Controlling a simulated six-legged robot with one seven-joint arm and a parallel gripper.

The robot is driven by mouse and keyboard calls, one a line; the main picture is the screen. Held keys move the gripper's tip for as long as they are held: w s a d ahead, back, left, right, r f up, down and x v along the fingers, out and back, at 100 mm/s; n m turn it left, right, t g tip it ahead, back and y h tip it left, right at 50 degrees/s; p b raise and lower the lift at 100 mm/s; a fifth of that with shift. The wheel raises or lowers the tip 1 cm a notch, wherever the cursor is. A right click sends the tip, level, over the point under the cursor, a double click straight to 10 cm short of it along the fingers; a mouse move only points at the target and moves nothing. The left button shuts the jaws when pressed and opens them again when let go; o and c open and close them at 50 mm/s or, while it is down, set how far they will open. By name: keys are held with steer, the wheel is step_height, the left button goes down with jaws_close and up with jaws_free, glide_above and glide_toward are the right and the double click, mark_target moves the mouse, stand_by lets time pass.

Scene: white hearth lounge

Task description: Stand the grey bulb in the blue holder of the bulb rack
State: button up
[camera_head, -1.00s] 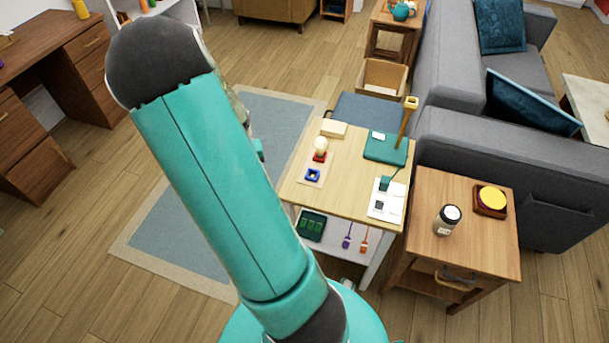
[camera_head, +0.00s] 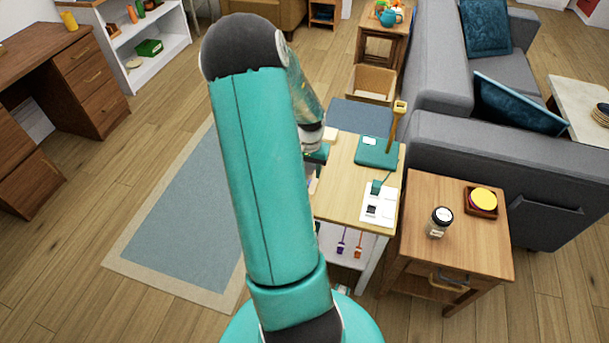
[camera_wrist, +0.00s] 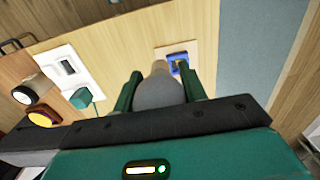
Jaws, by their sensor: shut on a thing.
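The grey bulb (camera_wrist: 158,92) is between the two green fingers of my gripper (camera_wrist: 160,88) in the wrist view, and the gripper is shut on it. Its narrow end points away from the palm. The blue holder (camera_wrist: 181,69) of the bulb rack (camera_wrist: 163,51) shows just beyond and right of the bulb's narrow end. The bulb appears apart from it; the height between them is hard to tell. In the head view my arm hides most of the rack and the bulb, and only part of my gripper (camera_head: 317,152) shows.
A side table (camera_head: 463,250) at the right holds a jar (camera_head: 440,222) and a yellow disc (camera_head: 483,199).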

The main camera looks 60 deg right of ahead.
steer(key=w+d+f, duration=0.1)
steer(key=f, duration=0.1)
steer(key=w+d+f, duration=0.1)
steer(key=f, duration=0.1)
steer(key=w+d+f, duration=0.1)
steer(key=d+f, duration=0.1)
steer(key=shift+w+f, duration=0.1)
steer(key=shift+w, duration=0.2)
steer(key=shift+f, duration=1.5)
steer(key=shift+f, duration=0.15)
steer(key=o, duration=1)
steer(key=shift+c, duration=0.2)
step_height(320, 180, up, 12)
steer(key=shift+r, duration=0.2)
